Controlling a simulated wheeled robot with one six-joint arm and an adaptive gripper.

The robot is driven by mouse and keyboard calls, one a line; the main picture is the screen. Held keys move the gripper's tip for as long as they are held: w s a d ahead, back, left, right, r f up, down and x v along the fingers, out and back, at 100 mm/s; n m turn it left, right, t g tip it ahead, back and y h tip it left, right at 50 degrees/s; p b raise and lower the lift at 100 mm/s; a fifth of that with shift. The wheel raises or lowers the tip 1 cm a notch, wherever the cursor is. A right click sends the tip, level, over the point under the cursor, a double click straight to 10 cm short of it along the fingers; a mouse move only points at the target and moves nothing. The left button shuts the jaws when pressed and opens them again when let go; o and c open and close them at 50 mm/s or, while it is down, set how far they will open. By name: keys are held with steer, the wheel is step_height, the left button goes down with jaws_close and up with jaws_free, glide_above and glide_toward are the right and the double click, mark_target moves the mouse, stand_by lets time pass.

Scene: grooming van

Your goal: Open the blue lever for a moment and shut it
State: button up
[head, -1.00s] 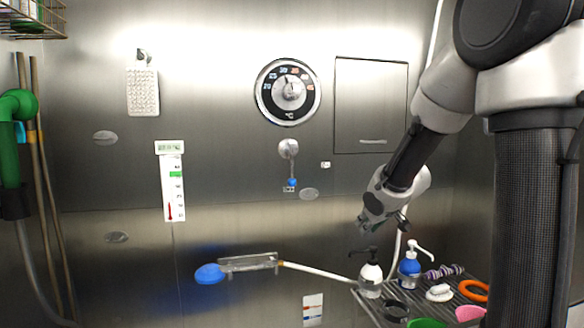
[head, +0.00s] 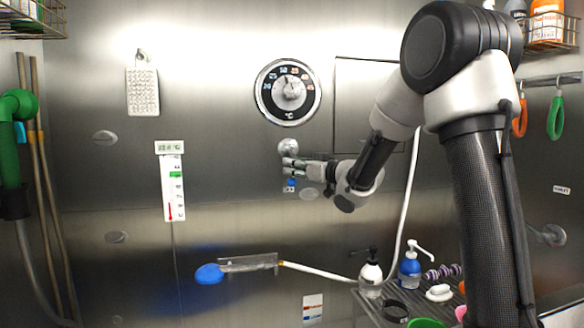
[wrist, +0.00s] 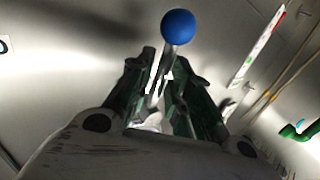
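The blue lever hangs down from a round metal mount (head: 288,147) on the steel wall, below the dial. Its blue ball tip (head: 290,186) shows just under my gripper (head: 292,165), which is level with the stem and hides part of it in the head view. In the wrist view the blue ball (wrist: 178,27) stands clear beyond the fingertips. The grey stem runs down between the two fingers of my gripper (wrist: 165,75). Bright gaps show beside the stem, so the fingers look open around it; contact is unclear.
The temperature dial (head: 288,92) is above the lever, and a thermometer strip (head: 172,185) is to its left. A blue-headed brush (head: 209,274) is lower on the wall. A rack at lower right holds a white pump bottle (head: 370,278) and a blue one (head: 410,268).

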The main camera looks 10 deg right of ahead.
steer(key=shift+w+a, duration=0.25)
steer(key=shift+w, duration=0.1)
jaws_close()
steer(key=shift+d+r+n+g+h, duration=0.2)
steer(key=shift+d+n+g+h, duration=0.3)
steer(key=shift+n+h, duration=0.4)
steer(key=shift+d+r+n+g+h, duration=0.25)
steer(key=shift+d+n+g+h, duration=0.3)
steer(key=shift+n, duration=0.6)
steer(key=shift+d+r+n+g+h, duration=0.2)
steer(key=shift+d+n+g+h, duration=0.15)
steer(key=shift+d+n+h, duration=0.55)
steer(key=shift+a, duration=0.25)
